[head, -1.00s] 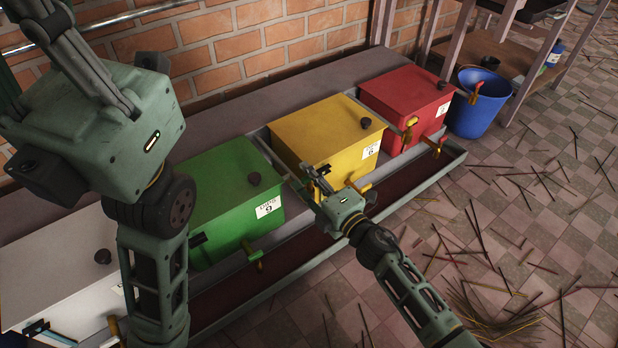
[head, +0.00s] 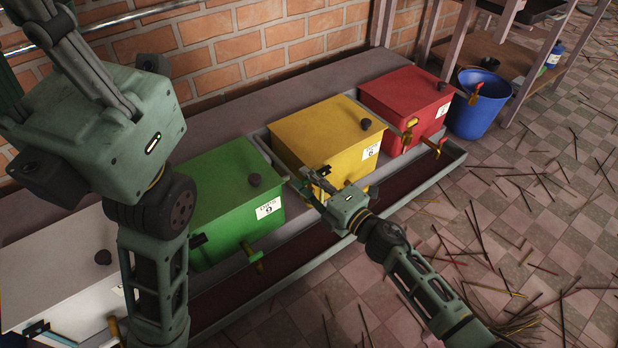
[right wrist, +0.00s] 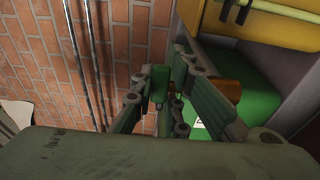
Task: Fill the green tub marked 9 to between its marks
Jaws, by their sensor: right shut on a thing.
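The green tub (head: 222,200) stands in the row with its lid on. Its front label (head: 268,208) reads 9, and a brass-coloured tap (head: 255,258) sticks out below. Its contents and fill marks do not show. My right gripper (head: 309,188) is at the near lower-left corner of the yellow tub (head: 318,128), close to the green tub's right side.
A red tub (head: 402,95) and a white tub (head: 50,265) stand in the same row. A long trough (head: 300,262) runs in front. A blue bucket (head: 478,108) stands beyond the red tub. Loose sticks litter the tiled floor at right. A brick wall is behind.

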